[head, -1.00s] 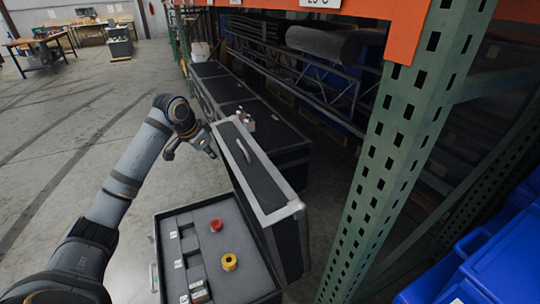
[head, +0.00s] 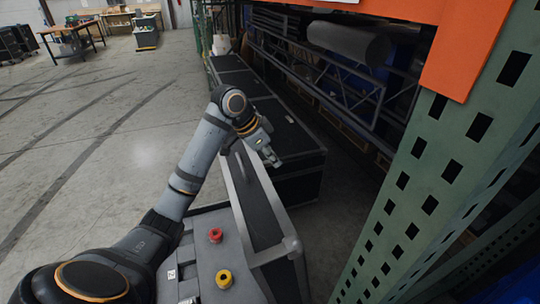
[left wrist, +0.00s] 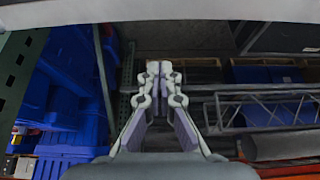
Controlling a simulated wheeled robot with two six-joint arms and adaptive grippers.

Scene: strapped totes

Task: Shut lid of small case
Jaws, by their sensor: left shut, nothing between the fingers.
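The small case (head: 198,262) stands open at the bottom of the head view, with a grey insert holding a red round piece (head: 215,235) and a yellow round piece (head: 224,279). Its lid (head: 263,210) stands upright on the right side of the case, dark with silver edging. My left gripper (head: 274,160) is shut and empty, at the far end of the lid and by its right side in the picture. I cannot tell whether it touches the lid. The shut fingers show in the left wrist view (left wrist: 160,70). My forearm hides part of the case and lid. My right gripper is out of view.
Long black cases (head: 285,135) stand in a row behind the lid. A green rack post (head: 425,190) with an orange beam (head: 480,45) rises at right. Blue bins (left wrist: 62,85) show in the left wrist view. The floor at left is clear.

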